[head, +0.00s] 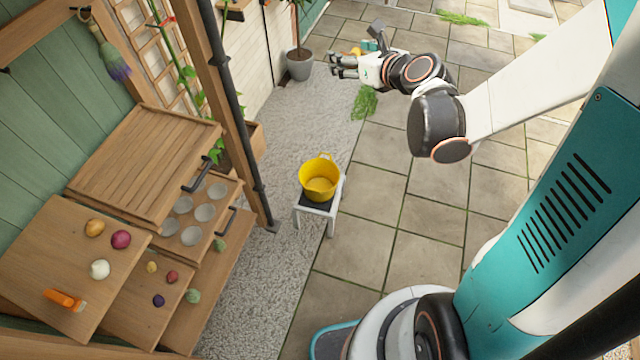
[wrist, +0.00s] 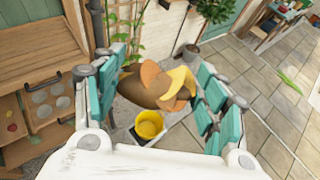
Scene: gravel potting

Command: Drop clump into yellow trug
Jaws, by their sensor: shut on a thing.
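The clump (wrist: 147,93) is a brown lump with orange and yellow leaf-like parts. In the wrist view it sits between the teal finger pads of my gripper (wrist: 165,78), which is shut on it. The yellow trug (head: 319,190) is a round open bucket with handles, upright on a small stool (head: 332,212). In the wrist view the trug (wrist: 149,130) appears below the clump, apart from it.
A wooden post (head: 225,110) with a dark pipe rises between bench and trug. A potted plant (head: 300,66) stands at the wall. Paving right of the stool is clear.

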